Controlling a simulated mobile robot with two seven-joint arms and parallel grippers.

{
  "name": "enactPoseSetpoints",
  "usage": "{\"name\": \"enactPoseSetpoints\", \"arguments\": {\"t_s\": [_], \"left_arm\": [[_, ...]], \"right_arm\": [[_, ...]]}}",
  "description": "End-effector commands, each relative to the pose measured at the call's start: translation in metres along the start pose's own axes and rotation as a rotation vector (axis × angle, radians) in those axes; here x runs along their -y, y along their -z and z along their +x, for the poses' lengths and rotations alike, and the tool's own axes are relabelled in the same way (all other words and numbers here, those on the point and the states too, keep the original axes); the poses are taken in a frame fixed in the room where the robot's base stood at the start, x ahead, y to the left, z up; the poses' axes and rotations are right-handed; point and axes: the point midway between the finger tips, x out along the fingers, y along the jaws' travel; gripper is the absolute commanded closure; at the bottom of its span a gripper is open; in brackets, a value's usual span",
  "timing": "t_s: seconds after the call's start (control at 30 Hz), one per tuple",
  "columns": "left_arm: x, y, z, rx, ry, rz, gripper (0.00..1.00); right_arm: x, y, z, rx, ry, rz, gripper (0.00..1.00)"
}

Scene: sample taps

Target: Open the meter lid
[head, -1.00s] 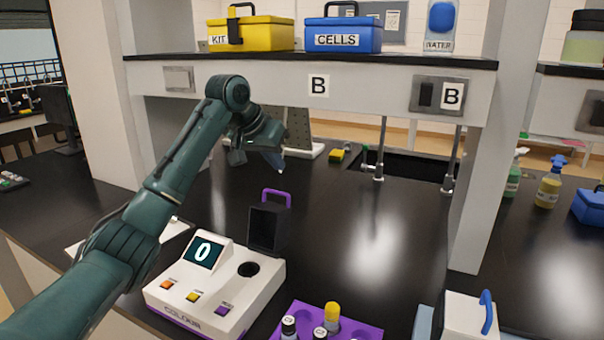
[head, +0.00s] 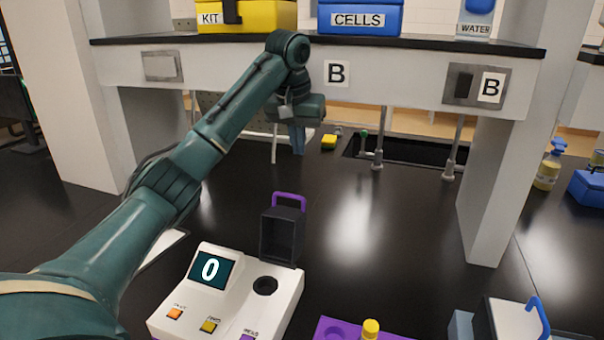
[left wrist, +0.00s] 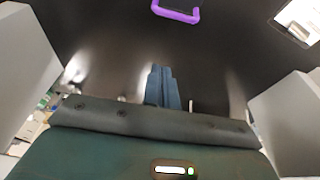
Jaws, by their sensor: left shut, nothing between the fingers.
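The white meter (head: 225,300) stands at the bottom of the head view, its screen reading 0. Its dark lid (head: 282,238) stands upright at the meter's back edge, hollow side towards me, purple handle (head: 289,200) on top. The round well (head: 265,286) in front of the lid is uncovered. My left gripper (head: 298,152) is shut and empty, pointing down over the bench beyond the lid, clear of the handle. In the left wrist view its closed fingers (left wrist: 164,88) show with the handle (left wrist: 176,12) at the top edge, apart from them. My right gripper is not in view.
A purple rack (head: 335,330) with a yellow-capped vial (head: 370,328) is right of the meter. A shelf (head: 410,75) bearing a yellow kit box and a blue cells box crosses above the bench. The sink (head: 415,155) is behind. The bench middle is clear.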

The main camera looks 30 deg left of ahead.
Motion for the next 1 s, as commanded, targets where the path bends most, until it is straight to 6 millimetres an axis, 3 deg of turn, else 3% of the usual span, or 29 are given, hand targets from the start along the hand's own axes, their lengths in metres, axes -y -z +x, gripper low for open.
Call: {"name": "enactPoseSetpoints", "arguments": {"t_s": [0.27,0.57,0.8,1.0], "left_arm": [[0.001,-0.001,0.037,0.006,0.002,-0.001,1.00],[0.001,-0.001,0.103,0.005,0.002,-0.001,1.00],[0.001,-0.027,0.089,-0.001,0.001,0.000,1.00],[0.000,-0.037,0.086,0.000,0.000,0.000,1.00]], "right_arm": [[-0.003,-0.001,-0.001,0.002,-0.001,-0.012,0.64],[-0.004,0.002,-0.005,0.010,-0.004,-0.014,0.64],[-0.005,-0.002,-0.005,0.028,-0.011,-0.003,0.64],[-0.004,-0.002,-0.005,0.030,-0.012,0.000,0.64]]}}
